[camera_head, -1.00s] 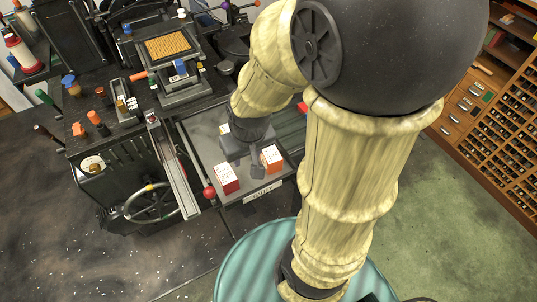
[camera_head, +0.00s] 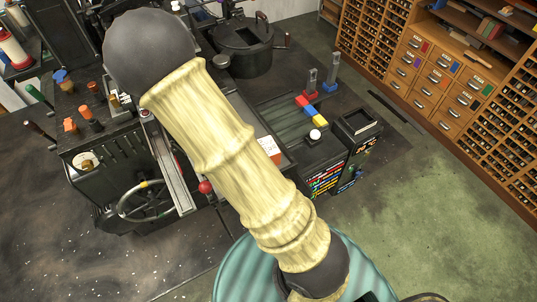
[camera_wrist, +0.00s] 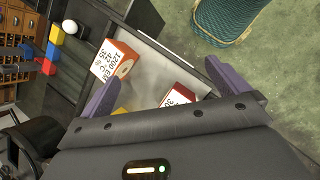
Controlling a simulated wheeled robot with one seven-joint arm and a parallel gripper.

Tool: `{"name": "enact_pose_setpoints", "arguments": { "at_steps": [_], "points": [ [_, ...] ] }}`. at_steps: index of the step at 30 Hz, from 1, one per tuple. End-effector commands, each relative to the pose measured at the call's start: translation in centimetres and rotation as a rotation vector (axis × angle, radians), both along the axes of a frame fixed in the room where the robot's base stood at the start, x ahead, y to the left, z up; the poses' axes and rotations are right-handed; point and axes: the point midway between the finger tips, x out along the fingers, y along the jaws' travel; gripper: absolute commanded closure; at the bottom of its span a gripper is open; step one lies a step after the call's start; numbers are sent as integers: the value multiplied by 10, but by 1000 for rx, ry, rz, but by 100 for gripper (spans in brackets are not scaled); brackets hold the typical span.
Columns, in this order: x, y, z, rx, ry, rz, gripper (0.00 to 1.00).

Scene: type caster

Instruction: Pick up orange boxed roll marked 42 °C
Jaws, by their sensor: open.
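In the head view the white top of a box (camera_head: 267,146), probably the same one, shows just right of my arm. My gripper (camera_wrist: 164,68) is open and empty. Its purple left finger is beside the orange box; I cannot tell whether they touch. A red box with a white label (camera_wrist: 178,96) lies between the fingers, partly hidden by the gripper body.
The boxes stand on a grey metal tray (camera_wrist: 150,82) with a dark rim. A yellow item (camera_wrist: 120,113) is partly hidden by the gripper. Coloured blocks (camera_head: 312,110) and a white knob (camera_head: 315,135) stand to the right.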

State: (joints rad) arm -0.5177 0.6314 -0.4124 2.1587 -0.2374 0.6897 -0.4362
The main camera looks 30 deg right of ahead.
Motion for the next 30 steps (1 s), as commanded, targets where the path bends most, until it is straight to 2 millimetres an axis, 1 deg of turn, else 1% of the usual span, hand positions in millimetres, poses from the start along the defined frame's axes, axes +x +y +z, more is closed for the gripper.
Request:
{"name": "enact_pose_setpoints", "arguments": {
  "at_steps": [1,6,10,15,19,27,30],
  "points": [
    [6,0,-15,-56,48,70,0],
    [29,-2,-38,-247,199,285,0],
    [49,3,-47,-409,305,440,0],
    [70,13,-47,-572,397,571,0],
    [75,16,-45,-616,421,601,0],
    [75,16,-44,-614,421,601,0],
    [74,12,-46,-614,423,599,0]
  ]
}}
